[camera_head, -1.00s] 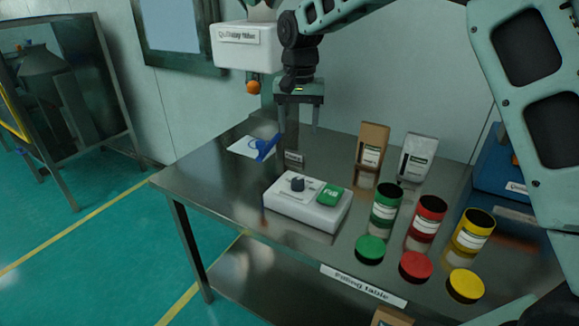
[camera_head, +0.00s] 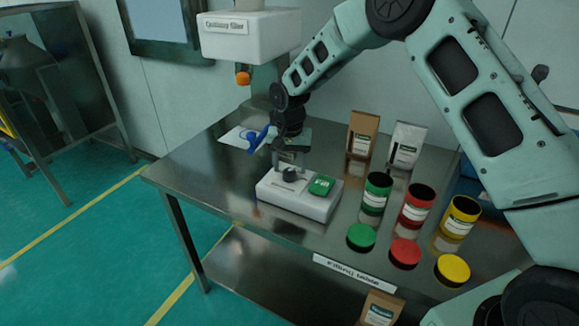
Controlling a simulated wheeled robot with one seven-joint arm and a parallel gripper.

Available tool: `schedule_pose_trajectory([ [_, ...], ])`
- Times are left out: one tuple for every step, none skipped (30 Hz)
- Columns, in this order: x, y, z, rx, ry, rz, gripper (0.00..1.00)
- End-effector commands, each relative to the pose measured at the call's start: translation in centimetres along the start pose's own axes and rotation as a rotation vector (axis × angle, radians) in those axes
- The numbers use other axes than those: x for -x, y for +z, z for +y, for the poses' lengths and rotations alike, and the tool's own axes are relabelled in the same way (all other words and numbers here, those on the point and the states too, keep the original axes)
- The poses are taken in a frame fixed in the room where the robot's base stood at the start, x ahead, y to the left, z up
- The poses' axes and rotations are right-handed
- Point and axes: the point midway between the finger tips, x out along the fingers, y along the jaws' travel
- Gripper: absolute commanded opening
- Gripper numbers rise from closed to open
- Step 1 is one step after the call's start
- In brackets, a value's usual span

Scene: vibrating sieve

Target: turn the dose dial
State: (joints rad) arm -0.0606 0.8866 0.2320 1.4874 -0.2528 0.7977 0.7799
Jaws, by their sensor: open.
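The dose dial (camera_head: 289,174) is a small dark knob on top of a white box (camera_head: 293,199) on the steel table. A green pad (camera_head: 321,185) sits on the box just right of the dial. My gripper (camera_head: 290,164) is open and points down at the dial from above and slightly behind. Its fingers are small in this view, and I cannot tell whether they touch the dial or stand around it. It holds nothing that I can see.
Open green (camera_head: 376,193), red (camera_head: 416,206) and yellow (camera_head: 459,217) jars stand right of the box, with lids in front. Two bags stand behind the jars. A blue object (camera_head: 258,139) lies near a white sheet (camera_head: 233,136). The table's left part is clear.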

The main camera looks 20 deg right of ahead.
Motion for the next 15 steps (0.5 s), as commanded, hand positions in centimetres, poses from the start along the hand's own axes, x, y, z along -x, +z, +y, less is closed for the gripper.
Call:
schedule_pose_trajectory([
  [-0.5, 0.0, 0.0, 0.0, 0.0, -0.001, 0.58],
  [-0.8, 0.0, 0.0, -0.001, 0.0, -0.001, 0.58],
  [-1.1, 0.0, 0.0, -0.001, -0.001, -0.001, 0.58],
  [-1.3, 0.0, 0.0, -0.001, -0.001, -0.001, 0.58],
  [-1.5, 0.0, 0.0, -0.001, -0.001, -0.001, 0.58],
  [-1.6, 0.0, 0.0, -0.001, -0.001, 0.0, 0.58],
  [-1.7, 0.0, 0.0, -0.001, -0.001, 0.0, 0.58],
  [-1.7, 0.0, 0.0, -0.001, -0.001, 0.0, 0.58],
  [-1.8, 0.0, 0.0, -0.001, -0.001, 0.0, 0.58],
  [-1.8, 0.0, 0.0, -0.001, -0.001, 0.001, 0.58],
  [-1.8, 0.0, 0.0, -0.001, -0.001, 0.001, 0.58],
  [-1.8, 0.0, 0.0, -0.001, -0.001, 0.001, 0.58],
  [-1.8, 0.0, 0.0, -0.001, -0.001, 0.001, 0.58],
  [-1.8, 0.0, 0.0, -0.001, -0.001, 0.001, 0.58],
  [-1.8, 0.0, 0.0, -0.001, -0.001, 0.001, 0.56],
])
